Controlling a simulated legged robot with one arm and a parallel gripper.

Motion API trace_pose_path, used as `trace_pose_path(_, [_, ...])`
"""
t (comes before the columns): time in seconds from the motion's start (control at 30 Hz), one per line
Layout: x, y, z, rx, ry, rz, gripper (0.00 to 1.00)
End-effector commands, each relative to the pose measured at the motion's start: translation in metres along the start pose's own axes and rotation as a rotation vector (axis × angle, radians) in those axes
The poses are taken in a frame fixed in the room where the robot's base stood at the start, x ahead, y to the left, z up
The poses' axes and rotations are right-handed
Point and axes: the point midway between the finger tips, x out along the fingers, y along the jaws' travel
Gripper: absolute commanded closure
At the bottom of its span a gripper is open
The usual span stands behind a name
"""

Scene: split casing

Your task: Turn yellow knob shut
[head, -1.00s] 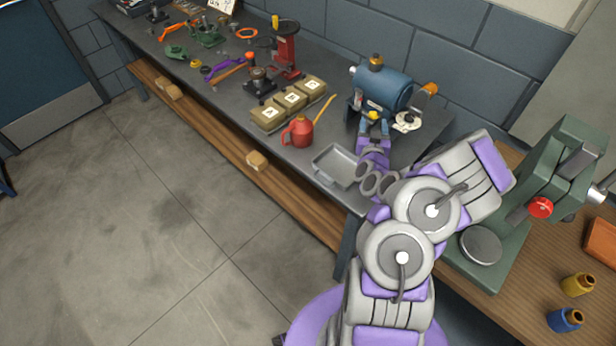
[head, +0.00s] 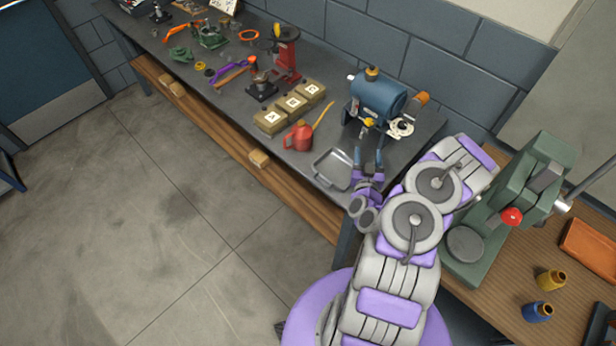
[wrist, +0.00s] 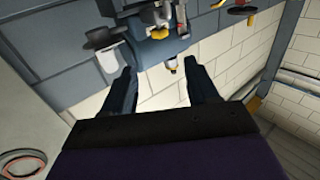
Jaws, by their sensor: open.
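The yellow knob (head: 368,122) sits low on the front of a blue casing (head: 380,98) at the bench's right end. It also shows as a small yellow part in the wrist view (wrist: 160,33), beyond my fingertips. My gripper (head: 368,151) is open and empty in front of the casing, with a visible gap between its fingertips and the knob. In the wrist view the two dark fingers (wrist: 159,56) stand apart, with the casing between and beyond them. How far the knob is turned cannot be told.
A grey tray (head: 333,168) lies just left of my gripper. A red oil can (head: 299,137) and several tan boxes (head: 296,104) stand further left on the bench. A round pale flange (head: 401,128) is right of the knob. A green press (head: 510,205) stands at right.

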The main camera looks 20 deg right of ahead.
Motion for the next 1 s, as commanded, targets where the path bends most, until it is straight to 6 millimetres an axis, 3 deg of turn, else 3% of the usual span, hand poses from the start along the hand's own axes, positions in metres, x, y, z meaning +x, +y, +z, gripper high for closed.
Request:
trace_pose_path(0.43, [-0.034, 0.001, 0.0, 0.002, -0.004, 0.004, 0.41])
trace_pose_path(1.0, [-0.014, -0.077, 0.012, -0.048, -0.117, -0.302, 0.41])
